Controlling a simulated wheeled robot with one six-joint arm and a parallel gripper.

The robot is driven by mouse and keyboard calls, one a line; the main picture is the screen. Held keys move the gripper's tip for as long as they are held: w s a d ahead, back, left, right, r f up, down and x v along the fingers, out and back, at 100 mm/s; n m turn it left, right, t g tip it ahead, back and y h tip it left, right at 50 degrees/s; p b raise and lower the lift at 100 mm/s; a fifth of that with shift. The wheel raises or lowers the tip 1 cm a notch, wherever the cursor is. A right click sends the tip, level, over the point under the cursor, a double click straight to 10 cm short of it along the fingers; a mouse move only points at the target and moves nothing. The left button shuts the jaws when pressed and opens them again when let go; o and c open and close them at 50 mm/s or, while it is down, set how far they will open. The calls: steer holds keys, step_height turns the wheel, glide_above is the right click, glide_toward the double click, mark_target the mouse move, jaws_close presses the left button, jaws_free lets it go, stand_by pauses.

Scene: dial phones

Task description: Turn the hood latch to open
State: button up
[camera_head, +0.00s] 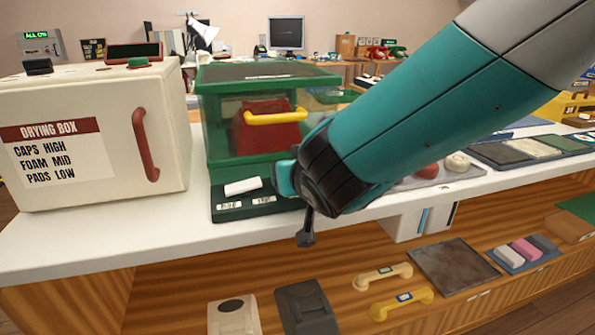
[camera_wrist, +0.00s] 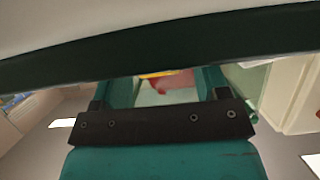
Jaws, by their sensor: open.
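The green hood (camera_head: 268,72) with clear sides stands on the counter. A red phone (camera_head: 268,135) with a yellow handset (camera_head: 275,117) is inside it. A white bar (camera_head: 243,187), which looks like the latch, lies slightly tilted at the hood's lower front, above two small labels on the dark green base (camera_head: 232,208). My gripper (camera_head: 284,178) is just right of the bar, at the hood's front right corner, and appears apart from it. In the wrist view my gripper (camera_wrist: 164,88) has its teal fingers spread, with red and yellow of the phone visible between them. My arm hides the hood's right front.
A cream drying box (camera_head: 90,135) with a red handle stands close on the left. Trays (camera_head: 520,150) lie to the right beyond my arm. The shelf below holds loose handsets (camera_head: 402,302) and phone parts. The white counter front edge (camera_head: 120,240) is clear.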

steer(key=v, duration=1.7)
steer(key=shift+s, duration=0.25)
steer(key=s+d+f+g+h, duration=0.1)
steer(key=d+f+g+h, duration=0.1)
steer(key=d+f+g, duration=0.4)
steer(key=s+d+n+g+y, duration=0.2)
steer(key=s+d+n+g, duration=0.2)
steer(key=s+g, duration=0.5)
step_height(320, 180, up, 22)
steer(key=s+t+p, duration=0.2)
steer(key=p, duration=2)
steer(key=shift+s+p, duration=0.3)
steer(key=shift+s, duration=0.05)
